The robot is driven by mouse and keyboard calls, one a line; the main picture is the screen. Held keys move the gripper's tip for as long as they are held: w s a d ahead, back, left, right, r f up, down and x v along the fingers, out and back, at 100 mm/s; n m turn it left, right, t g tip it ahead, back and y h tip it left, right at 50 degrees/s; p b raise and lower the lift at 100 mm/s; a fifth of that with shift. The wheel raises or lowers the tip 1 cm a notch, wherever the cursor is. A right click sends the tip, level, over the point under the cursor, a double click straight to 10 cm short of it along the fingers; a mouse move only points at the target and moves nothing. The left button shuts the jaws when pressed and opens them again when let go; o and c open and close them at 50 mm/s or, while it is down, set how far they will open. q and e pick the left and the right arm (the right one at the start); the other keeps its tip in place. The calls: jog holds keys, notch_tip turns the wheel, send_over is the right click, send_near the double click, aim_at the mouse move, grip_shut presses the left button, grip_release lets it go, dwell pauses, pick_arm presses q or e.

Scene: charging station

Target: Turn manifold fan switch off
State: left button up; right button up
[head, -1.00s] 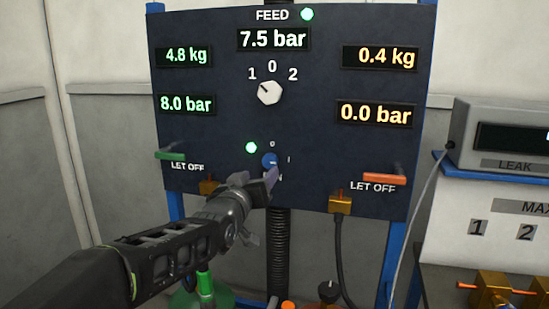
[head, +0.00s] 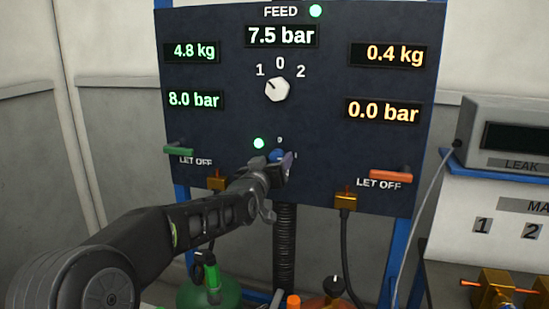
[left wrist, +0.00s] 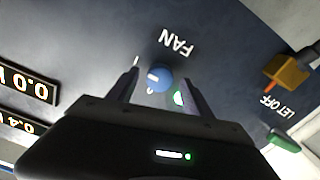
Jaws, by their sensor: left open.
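The fan switch is a blue round knob (head: 277,155) low in the middle of the dark panel, partly hidden by my left gripper (head: 280,168). In the left wrist view the knob (left wrist: 160,77) sits under the FAN label, between my two open fingers (left wrist: 161,72). Its white mark lies on the left side, nearer the I tick than the 0. I cannot tell whether the fingers touch the knob. A green lamp (head: 259,143) is lit beside it. My right gripper is not in view.
Above is a white rotary knob (head: 277,89) on the panel (head: 320,150). A green LET OFF handle (head: 178,150) is at left and an orange one (head: 391,175) at right. Brass fittings (head: 345,201) stick out along the lower edge.

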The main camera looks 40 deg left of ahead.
pick_arm(q)
jog(key=shift+w+a, duration=0.1)
jog(key=shift+w, duration=0.15)
grip_shut()
dwell(0.5)
